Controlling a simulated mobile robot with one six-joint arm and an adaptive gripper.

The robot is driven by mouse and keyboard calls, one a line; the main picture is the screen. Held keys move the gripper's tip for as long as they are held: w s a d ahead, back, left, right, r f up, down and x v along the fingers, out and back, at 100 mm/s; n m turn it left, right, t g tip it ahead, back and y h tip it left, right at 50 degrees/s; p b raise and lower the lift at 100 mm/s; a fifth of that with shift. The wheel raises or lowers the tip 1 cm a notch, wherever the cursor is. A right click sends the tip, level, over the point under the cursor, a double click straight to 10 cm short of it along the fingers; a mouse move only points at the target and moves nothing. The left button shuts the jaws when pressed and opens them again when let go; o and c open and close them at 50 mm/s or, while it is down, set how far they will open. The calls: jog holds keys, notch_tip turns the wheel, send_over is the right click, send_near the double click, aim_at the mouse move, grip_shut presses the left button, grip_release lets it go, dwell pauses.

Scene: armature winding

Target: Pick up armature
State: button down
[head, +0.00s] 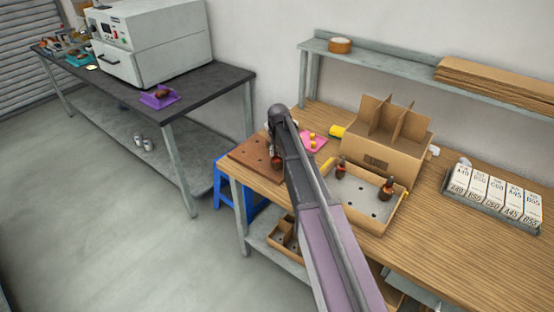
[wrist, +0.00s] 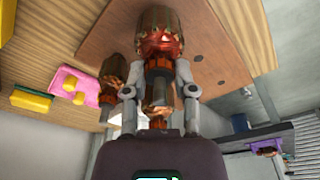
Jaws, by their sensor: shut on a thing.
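My gripper (wrist: 160,72) is shut on an armature (wrist: 160,42) with a copper-coloured core and red winding. Its fingers close around the narrow part below the winding. In the head view my gripper (head: 274,145) is largely hidden by my arm, and the held armature (head: 277,161) shows just below it, over the brown holed board (head: 249,152). I cannot tell whether it touches the board. Another copper-coloured part (wrist: 158,96) shows between the fingers, and a further armature (wrist: 112,76) shows left of them. In the head view, two armatures (head: 341,167) (head: 388,189) stand in the cardboard tray (head: 365,225).
A pink pad (head: 318,145) with yellow pieces lies beside the board. A divided cardboard box (head: 378,153) stands behind the tray, and a rack of labelled boxes (head: 497,203) is at right. A shelf (head: 385,63) overhangs the bench. A dark table (head: 205,88) with an oven stands at left.

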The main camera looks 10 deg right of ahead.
jog(key=shift+r, duration=0.15)
notch_tip(320, 180, up, 3)
jog(key=p, duration=0.3)
jog(key=shift+f, duration=0.2)
jog(key=s+r+p, duration=0.2)
jog(key=s, duration=1.4)
jog(key=shift+d, duration=0.15)
jog(key=shift+d, duration=0.7)
jog(key=shift+a, duration=0.1)
